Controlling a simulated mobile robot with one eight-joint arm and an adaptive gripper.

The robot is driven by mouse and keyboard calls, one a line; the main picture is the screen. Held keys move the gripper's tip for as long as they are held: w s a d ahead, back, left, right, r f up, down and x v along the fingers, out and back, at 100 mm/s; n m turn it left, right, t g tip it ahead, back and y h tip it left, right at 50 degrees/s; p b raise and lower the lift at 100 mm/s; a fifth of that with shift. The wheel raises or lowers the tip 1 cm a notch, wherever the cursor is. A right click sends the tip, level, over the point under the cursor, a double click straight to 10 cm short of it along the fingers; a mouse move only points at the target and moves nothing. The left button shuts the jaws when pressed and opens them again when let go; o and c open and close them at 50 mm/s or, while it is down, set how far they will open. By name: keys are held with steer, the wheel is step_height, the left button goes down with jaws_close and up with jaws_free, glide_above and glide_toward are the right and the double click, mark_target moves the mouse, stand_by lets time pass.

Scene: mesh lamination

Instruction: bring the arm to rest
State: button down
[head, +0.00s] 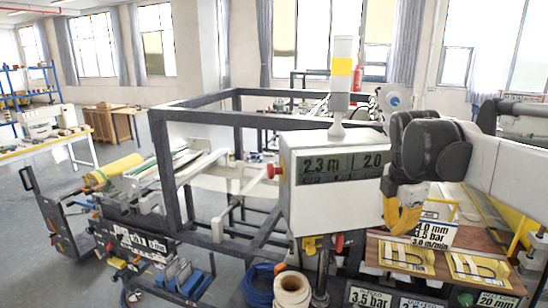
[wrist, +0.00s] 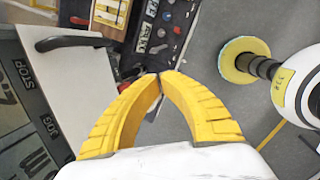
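My arm reaches in from the right of the head view, bent at a dark grey joint, with the wrist hanging down. My gripper (head: 402,228) shows there as yellow fingers pointing down, just right of the white control box (head: 335,185) and in front of the wooden-topped bench. In the wrist view the two yellow fingers of my gripper (wrist: 160,76) curve together and their tips meet. Nothing shows between the tips. The gripper appears empty and apart from the surfaces around it.
Yellow-edged cards (head: 406,258) lie on the bench (head: 372,250) below the gripper. A dark machine frame (head: 190,107) stands left of the control box. Open floor (head: 50,170) lies far left.

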steer(key=s+a+f+m+t+b, duration=0.1)
steer(key=s+a+f+m+b, duration=0.2)
steer(key=s+f+m+b, duration=0.3)
steer(key=s+a+f+m+t+y+b, duration=0.1)
steer(key=s+a+f+m+b, duration=0.3)
steer(key=f, duration=1)
steer(key=s+a+f+m+t+b, duration=0.2)
steer(key=s+a+f+m+b, duration=0.2)
steer(key=s+f+m+b, duration=0.4)
step_height(320, 180, down, 3)
steer(key=shift+r+m+t+y, duration=0.1)
steer(key=shift+m+t+y, duration=0.25)
steer(key=shift+m, duration=0.35)
steer(key=shift+a, duration=0.1)
